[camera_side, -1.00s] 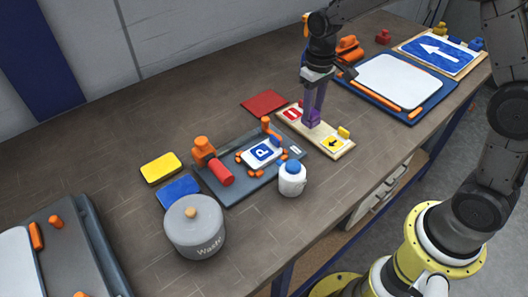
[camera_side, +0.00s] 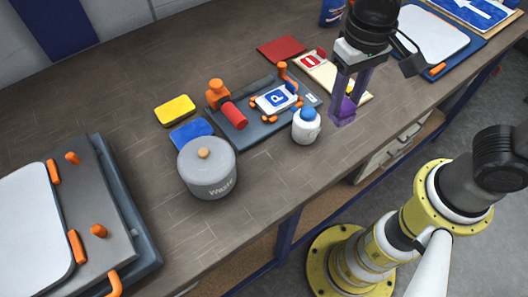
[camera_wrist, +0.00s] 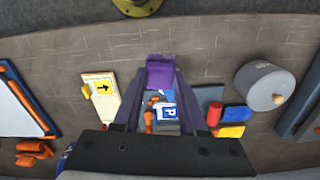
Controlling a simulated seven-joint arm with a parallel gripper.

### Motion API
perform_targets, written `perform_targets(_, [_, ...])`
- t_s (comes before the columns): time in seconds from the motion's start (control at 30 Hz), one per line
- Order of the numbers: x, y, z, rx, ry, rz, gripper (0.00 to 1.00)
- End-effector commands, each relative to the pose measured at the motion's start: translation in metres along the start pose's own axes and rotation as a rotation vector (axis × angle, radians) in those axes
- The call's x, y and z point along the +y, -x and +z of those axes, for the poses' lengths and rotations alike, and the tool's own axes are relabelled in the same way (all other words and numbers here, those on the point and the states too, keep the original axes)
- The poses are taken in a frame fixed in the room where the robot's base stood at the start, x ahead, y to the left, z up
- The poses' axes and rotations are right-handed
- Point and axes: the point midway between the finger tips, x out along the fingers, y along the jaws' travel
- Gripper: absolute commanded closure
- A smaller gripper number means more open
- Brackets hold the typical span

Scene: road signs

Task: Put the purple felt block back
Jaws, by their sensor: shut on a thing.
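My gripper (camera_side: 344,117) is shut on the purple felt block (camera_side: 346,107), held between its two purple fingers. In the side view, block and fingertips show in front of the wooden sign board (camera_side: 305,66); the block's height is hard to tell. In the wrist view, the purple block (camera_wrist: 160,73) sits between the fingertips (camera_wrist: 160,85). In the side view, the gripper hides that end of the board.
A white bottle with a blue cap (camera_side: 307,127) stands left of the gripper. Behind it is a grey fixture (camera_side: 251,134) with a parking sign (camera_side: 276,98). A red pad (camera_side: 281,49) lies behind.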

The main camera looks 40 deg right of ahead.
Motion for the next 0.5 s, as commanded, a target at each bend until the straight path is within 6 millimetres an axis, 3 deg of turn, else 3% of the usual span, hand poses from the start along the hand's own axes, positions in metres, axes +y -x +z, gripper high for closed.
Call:
perform_targets(0.1, [-0.014,0.010,0.022,0.001,0.090,-0.001,1.00])
perform_targets(0.27, [-0.025,0.018,0.034,0.001,0.149,0.000,1.00])
perform_targets(0.37, [-0.032,0.015,0.032,-0.002,0.162,0.002,1.00])
perform_targets(0.5, [-0.051,0.002,0.016,-0.004,0.163,0.004,1.00])
